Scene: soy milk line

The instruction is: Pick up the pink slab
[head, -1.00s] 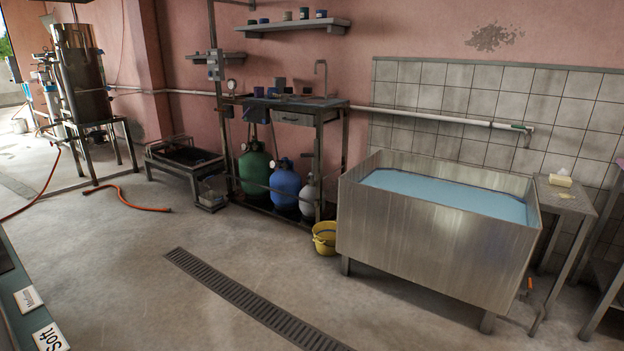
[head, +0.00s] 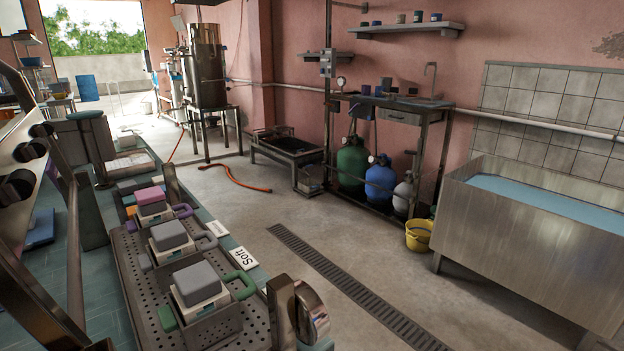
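The pink slab (head: 149,195) shows small in the head view, at the left. It lies on top of a pale block in the farthest of the metal moulds, which has purple handles (head: 182,211). The moulds stand in a row on a perforated metal tray (head: 145,304) on the counter. My gripper is not in view.
Two grey slabs (head: 195,284) (head: 168,235) top the nearer moulds; the nearest has green handles. A white "Soft" card (head: 243,258) lies at the counter's edge. Shiny round metal parts (head: 311,311) stand at the tray's near end. The floor beyond has a drain grate (head: 345,285).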

